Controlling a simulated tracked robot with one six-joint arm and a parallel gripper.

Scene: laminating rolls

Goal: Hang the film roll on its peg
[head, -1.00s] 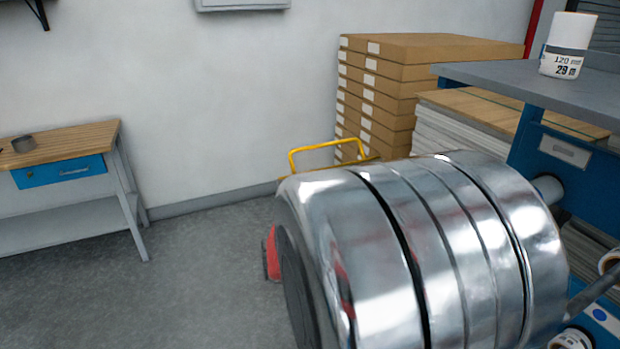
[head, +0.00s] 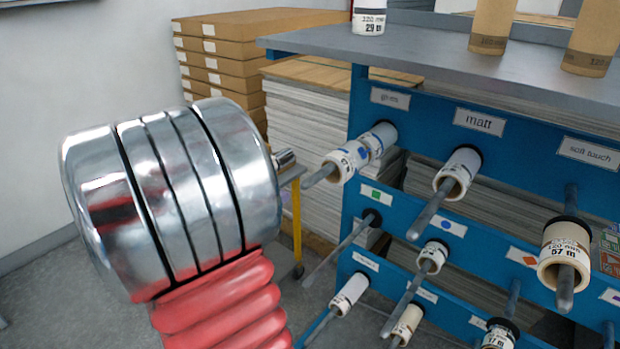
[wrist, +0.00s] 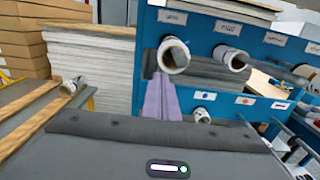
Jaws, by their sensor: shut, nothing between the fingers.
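I cannot tell which film roll the task means. One white roll (wrist: 72,86) lies on a wood-topped surface at the left in the wrist view. A white roll with blue print (head: 342,165) hangs on the peg under the "gloss" label, and another (head: 460,172) under "matt". The peg (head: 343,250) by the green-square label is bare along its front. My gripper (wrist: 162,98) is shut and empty in the wrist view, its lilac fingers together, in front of the rack and just below the gloss roll (wrist: 173,55). My arm hides the gripper in the head view.
The blue rack (head: 420,135) has several pegs jutting forward, many with rolls. Upright rolls (head: 370,16) stand on its grey top. Brown boxes (head: 225,60) and stacked sheets (head: 305,125) are behind. A yellow post (head: 297,215) stands left of the rack.

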